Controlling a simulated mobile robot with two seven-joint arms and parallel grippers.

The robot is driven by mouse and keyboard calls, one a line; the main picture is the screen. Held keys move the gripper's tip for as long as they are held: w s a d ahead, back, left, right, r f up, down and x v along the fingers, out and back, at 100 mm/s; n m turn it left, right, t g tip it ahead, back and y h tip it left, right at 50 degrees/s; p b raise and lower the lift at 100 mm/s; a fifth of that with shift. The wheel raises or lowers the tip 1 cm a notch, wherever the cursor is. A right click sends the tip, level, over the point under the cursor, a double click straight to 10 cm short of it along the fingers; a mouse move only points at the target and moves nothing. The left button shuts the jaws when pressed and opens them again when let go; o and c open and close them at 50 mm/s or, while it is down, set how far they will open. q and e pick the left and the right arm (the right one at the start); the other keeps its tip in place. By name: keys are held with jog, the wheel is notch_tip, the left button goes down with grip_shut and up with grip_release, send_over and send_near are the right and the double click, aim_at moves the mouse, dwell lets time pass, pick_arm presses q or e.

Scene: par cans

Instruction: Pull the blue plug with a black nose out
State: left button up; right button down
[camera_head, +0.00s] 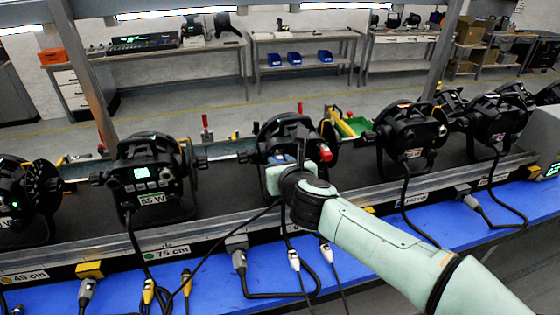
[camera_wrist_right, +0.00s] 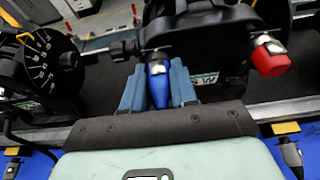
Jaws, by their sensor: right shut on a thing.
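A blue plug (camera_wrist_right: 159,88) sits between the fingers of my right gripper (camera_wrist_right: 158,90) in the right wrist view. A pale metal ring and a dark part show at its far end, against the back of a black lamp (camera_wrist_right: 205,35). I cannot tell whether the plug is still seated in the lamp. In the head view my right gripper (camera_head: 279,165) reaches up to the middle lamp (camera_head: 290,130) and hides most of the plug. My left gripper is not in view.
A red plug (camera_wrist_right: 270,58) sticks out just right of the gripper; it also shows in the head view (camera_head: 325,153). Other black lamps (camera_head: 150,172) stand on both sides along the rail. Cables hang over the blue shelf (camera_head: 215,282) in front.

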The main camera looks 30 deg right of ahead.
jog(key=shift+s, duration=0.2)
dwell(0.3)
jog(key=shift+s+a, duration=0.25)
jog(key=shift+s, duration=0.6)
jog(key=shift+s+a, duration=0.25)
jog(key=shift+s, duration=0.6)
jog(key=shift+s, duration=0.4)
